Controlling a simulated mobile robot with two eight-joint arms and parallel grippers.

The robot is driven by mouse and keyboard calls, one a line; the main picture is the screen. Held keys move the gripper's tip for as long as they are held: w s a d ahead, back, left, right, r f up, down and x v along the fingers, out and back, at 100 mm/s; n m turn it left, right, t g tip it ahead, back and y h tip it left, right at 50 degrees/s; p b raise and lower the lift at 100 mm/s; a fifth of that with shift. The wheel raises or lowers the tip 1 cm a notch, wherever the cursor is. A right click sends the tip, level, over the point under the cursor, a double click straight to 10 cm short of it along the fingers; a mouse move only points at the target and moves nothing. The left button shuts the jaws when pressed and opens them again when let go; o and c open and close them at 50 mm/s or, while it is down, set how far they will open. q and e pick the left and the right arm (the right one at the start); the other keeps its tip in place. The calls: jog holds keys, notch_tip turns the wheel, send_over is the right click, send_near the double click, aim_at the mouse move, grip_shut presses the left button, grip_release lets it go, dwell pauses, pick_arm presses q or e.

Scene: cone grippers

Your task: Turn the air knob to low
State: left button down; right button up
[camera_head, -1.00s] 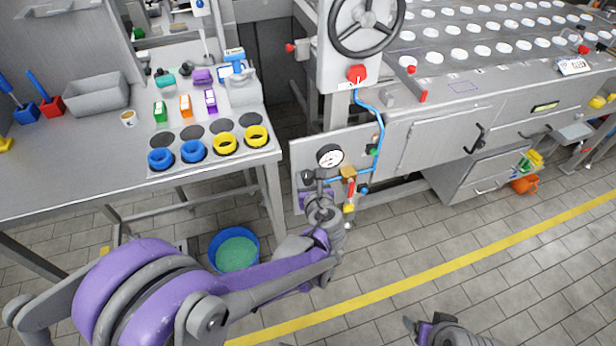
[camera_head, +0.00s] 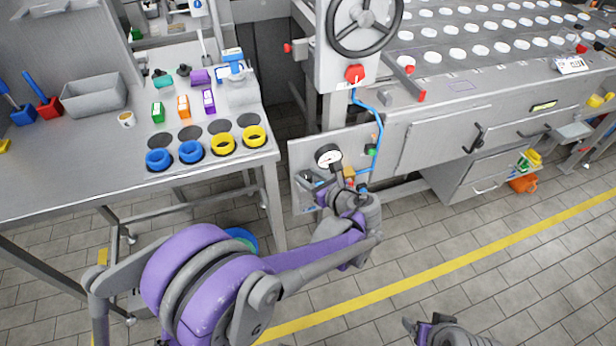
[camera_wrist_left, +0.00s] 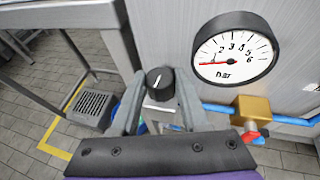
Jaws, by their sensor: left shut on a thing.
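The air knob (camera_wrist_left: 158,78) is a small black knob with a white pointer line on a grey metal panel. In the left wrist view it sits between the fingertips of my left gripper (camera_wrist_left: 158,92), which is shut on it. The pointer runs roughly upright. A white label strip under the knob is too small to read. In the head view my left gripper (camera_head: 316,186) reaches the panel (camera_head: 300,155) from the lower right. My right gripper (camera_head: 412,325) is at the bottom edge, apart from everything; its jaw opening is unclear.
A round pressure gauge (camera_wrist_left: 234,52) is right of the knob, its red needle near the low end. A brass block (camera_wrist_left: 252,110) with blue tubing lies below it. A workbench (camera_head: 60,165) stands left. A blue bucket (camera_head: 240,236) is partly hidden behind my left arm.

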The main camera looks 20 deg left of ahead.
pick_arm(q)
jog(key=shift+c, duration=2)
grip_release()
